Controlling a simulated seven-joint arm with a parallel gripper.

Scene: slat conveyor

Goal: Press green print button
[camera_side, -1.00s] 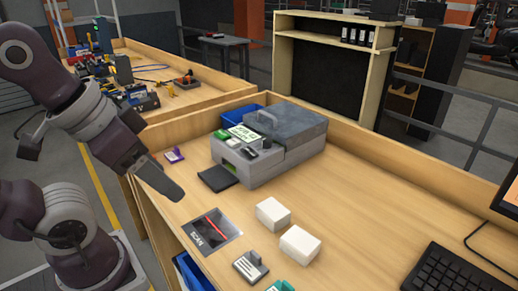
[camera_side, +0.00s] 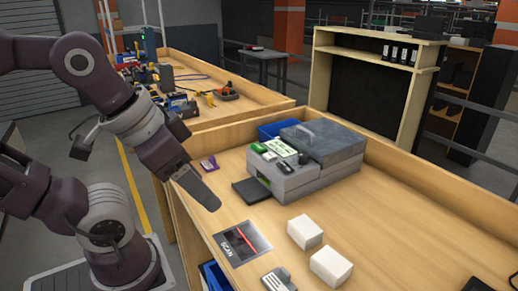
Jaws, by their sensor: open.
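A grey label printer (camera_side: 318,158) stands on the wooden bench. A small green button (camera_side: 258,147) is on its top at the left front, beside a small display (camera_side: 281,147) with green markings. A dark flat tray (camera_side: 251,190) sticks out at its front. My gripper (camera_side: 210,203) is to the left of the printer and apart from it, above the bench's left edge and pointing down to the right. It is open and nothing shows in it. It is seen edge-on, so the gap between its fingers is hidden.
A scan window (camera_side: 240,244) lies in the bench top, with two white boxes (camera_side: 305,231) (camera_side: 330,266) to its right. A small purple item (camera_side: 209,164) lies left of the printer. A blue bin (camera_side: 275,130) is behind it. Raised wooden edges border the bench.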

